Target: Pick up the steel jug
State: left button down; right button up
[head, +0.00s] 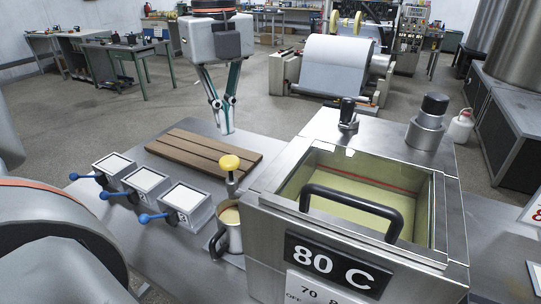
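The steel jug (235,240) stands upright on the steel worktop, close against the left side of the heated tank. Its black handle (217,243) faces left and toward the camera. A rod with a yellow knob (229,163) rises above the jug's mouth; whether it is inside the jug or behind it is hard to tell. My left gripper (227,131) points down beyond the jug, above the far edge of the worktop. Its fingers come together at the tips, with no object clearly between them. My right gripper is not in view.
The tank (447,235), with a black handle and an "80 C" label, stands right of the jug. Several small steel boxes (186,197) with blue levers stand left. A slatted wooden board (195,154) lies behind. Bare worktop (165,270) shows in front of the boxes.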

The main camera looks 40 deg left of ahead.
aim_at(228, 215)
jog(key=k, duration=1.5)
